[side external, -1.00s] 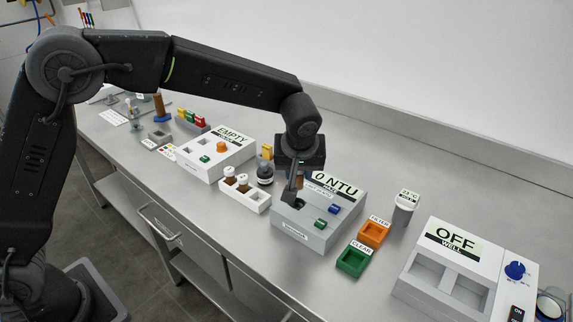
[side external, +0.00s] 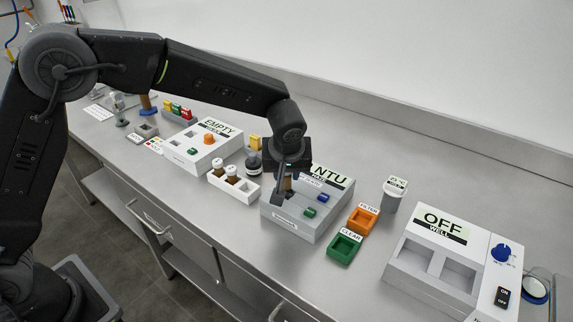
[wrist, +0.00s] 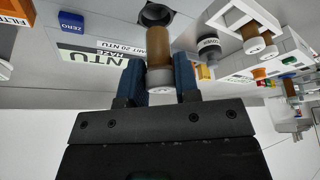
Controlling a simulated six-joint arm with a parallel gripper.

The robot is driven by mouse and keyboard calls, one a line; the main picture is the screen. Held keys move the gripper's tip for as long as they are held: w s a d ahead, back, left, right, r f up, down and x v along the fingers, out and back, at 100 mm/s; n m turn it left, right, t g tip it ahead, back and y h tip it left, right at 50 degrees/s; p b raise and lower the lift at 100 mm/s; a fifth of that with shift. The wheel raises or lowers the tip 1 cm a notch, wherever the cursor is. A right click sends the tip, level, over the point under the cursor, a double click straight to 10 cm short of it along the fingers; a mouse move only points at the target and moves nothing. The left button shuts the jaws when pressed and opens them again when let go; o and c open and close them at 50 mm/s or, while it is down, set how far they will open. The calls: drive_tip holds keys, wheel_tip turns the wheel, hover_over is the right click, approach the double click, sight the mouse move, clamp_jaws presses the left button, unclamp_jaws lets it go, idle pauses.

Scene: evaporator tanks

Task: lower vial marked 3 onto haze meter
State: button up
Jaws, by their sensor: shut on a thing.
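My gripper (wrist: 160,76) is shut on the cap of a brown vial (wrist: 158,45), with one blue finger on each side. In the wrist view the vial's far end is at the dark round well (wrist: 156,14) of the haze meter (wrist: 95,28). I cannot tell how far it has entered, and no number on it is readable. In the side view my gripper (side external: 286,182) is low over the grey haze meter (side external: 292,225), pointing down. The vial (side external: 288,188) shows only as a small brown patch below the fingers. The arm hides part of the NTU display.
A white rack (side external: 246,190) with two brown vials stands left of the meter, with a dark bottle (side external: 253,163) behind. Green (side external: 344,248) and orange (side external: 362,220) trays and a grey cup (side external: 393,197) stand right. The OFF well unit (side external: 435,262) is farther right.

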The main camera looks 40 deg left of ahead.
sight(286, 182)
drive_tip(key=shift+f, duration=2.2)
drive_tip(key=shift+f, duration=0.15)
drive_tip(key=o, duration=1)
drive_tip(key=shift+s, duration=0.1)
drive_tip(key=v, duration=1.4)
